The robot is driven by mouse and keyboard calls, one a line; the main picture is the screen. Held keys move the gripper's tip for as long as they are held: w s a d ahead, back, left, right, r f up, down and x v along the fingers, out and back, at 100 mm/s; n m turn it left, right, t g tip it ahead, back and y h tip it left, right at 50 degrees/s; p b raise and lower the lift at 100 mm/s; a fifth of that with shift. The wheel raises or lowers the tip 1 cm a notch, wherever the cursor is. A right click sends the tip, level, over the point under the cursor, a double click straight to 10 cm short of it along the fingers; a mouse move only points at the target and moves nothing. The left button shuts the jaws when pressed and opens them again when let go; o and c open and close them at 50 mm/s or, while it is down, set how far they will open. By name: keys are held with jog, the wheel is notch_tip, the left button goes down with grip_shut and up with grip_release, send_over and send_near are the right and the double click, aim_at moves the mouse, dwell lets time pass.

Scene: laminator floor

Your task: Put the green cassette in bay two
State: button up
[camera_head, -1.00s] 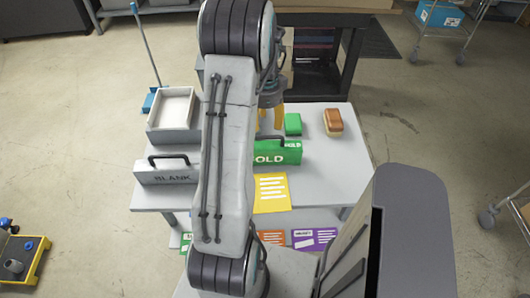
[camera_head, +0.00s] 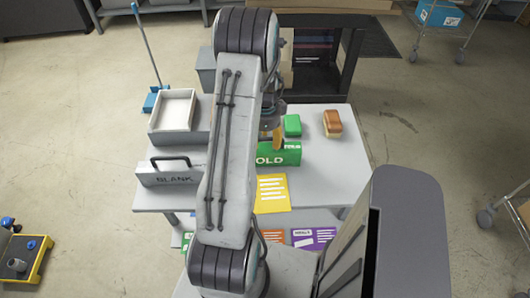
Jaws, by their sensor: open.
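The green cassette (camera_head: 290,154), with white lettering ending in "OLD", lies on the grey table (camera_head: 330,180), partly hidden behind my arm. My gripper (camera_head: 272,143) has yellow fingers and is open, at the top of the green cassette near its handle. My arm hides part of the fingers, so I cannot tell whether they touch or straddle the handle. A dark open-fronted rack (camera_head: 342,72) stands behind the table, with its left part hidden by my arm. I cannot make out any bay number on it.
A grey cassette marked "BLANK" (camera_head: 160,180) and an open tray (camera_head: 180,135) are on the table's left. A small green block (camera_head: 292,126) and a brown brush-like block (camera_head: 333,123) lie behind the green cassette. A yellow sheet (camera_head: 272,194) lies in front.

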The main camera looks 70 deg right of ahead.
jog(key=shift+f, duration=0.15)
grip_shut()
dwell(0.5)
